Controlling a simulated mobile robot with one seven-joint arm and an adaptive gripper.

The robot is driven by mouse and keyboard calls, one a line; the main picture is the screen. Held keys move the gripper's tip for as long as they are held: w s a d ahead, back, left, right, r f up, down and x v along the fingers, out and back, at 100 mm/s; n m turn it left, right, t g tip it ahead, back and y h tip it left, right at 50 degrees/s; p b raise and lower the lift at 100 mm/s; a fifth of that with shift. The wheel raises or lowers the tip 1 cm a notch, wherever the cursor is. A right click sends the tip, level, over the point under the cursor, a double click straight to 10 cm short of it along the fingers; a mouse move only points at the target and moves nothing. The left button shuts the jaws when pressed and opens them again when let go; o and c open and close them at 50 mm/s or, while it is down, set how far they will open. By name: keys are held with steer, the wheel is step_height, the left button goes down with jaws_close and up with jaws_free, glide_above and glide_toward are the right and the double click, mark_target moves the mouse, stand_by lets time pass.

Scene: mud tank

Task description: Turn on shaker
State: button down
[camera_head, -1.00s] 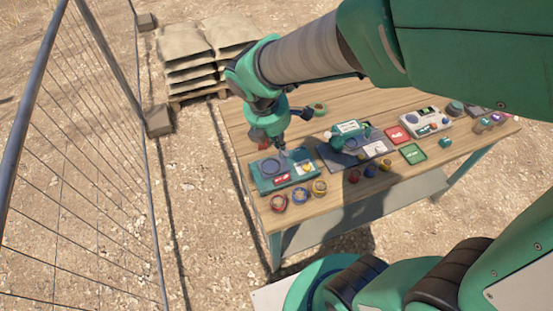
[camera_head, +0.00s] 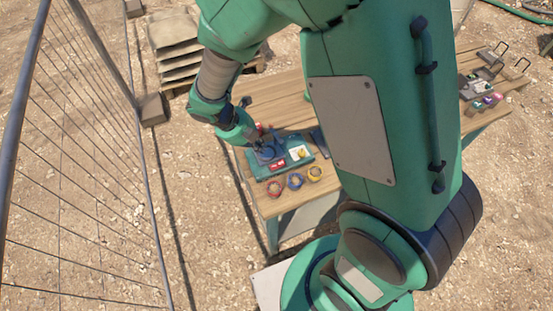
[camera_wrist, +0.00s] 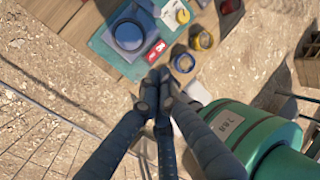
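The shaker is a teal box (camera_head: 303,160) with a dark blue round platform, on the left front corner of the wooden table. In the wrist view the shaker (camera_wrist: 105,48) shows its blue disc (camera_wrist: 129,35), a red switch panel (camera_wrist: 156,52) and a yellow knob (camera_wrist: 183,16) on a white plate. The red panel also shows on its front in the head view (camera_head: 276,165). My gripper (camera_head: 262,146) is over the disc side of the shaker. In the wrist view my gripper's (camera_wrist: 158,76) dark fingertips are together, with nothing seen between them, below the red panel in the picture. Contact cannot be told.
Red, blue and yellow rings (camera_head: 294,181) lie along the table's front edge beside the shaker. My arm hides the table's middle.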

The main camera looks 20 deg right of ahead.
mark_target(280, 163)
steer(key=shift+f, duration=0.15)
steer(key=shift+f, duration=0.15)
steer(key=b+x, duration=0.3)
steer(key=x, duration=1)
steer(key=shift+d+f+b, duration=0.2)
steer(key=shift+f+b, duration=0.1)
steer(key=shift+b, duration=0.1)
